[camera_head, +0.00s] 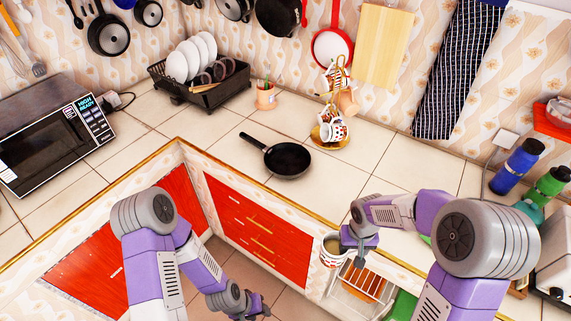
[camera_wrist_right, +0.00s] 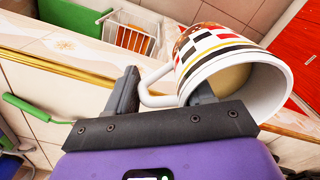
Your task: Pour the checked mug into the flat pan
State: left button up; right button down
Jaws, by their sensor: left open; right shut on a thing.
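The flat pan (camera_head: 288,159) is black and sits on the tiled counter, its handle pointing to the back left. The checked mug (camera_head: 333,247) is held by my right gripper (camera_head: 350,246) by the counter's front edge, to the right of and nearer than the pan. In the right wrist view the mug (camera_wrist_right: 228,62) has black, red and white checks and a pale yellowish inside. The right gripper (camera_wrist_right: 163,92) is shut on its handle side, and the mug looks tilted in that view. My left gripper (camera_head: 258,308) is empty and low in front of the red drawers, away from the counter.
A mug stand (camera_head: 331,132) with several mugs is behind the pan to the right. A black dish rack (camera_head: 203,88) with plates and a small pot (camera_head: 266,98) stand at the back. A microwave (camera_head: 52,140) is at the left, bottles (camera_head: 517,166) at the right. Counter around the pan is clear.

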aim_at(287, 161)
jog(key=u, duration=1.9)
jog(key=i, duration=1.35)
jog(key=z, duration=2.35)
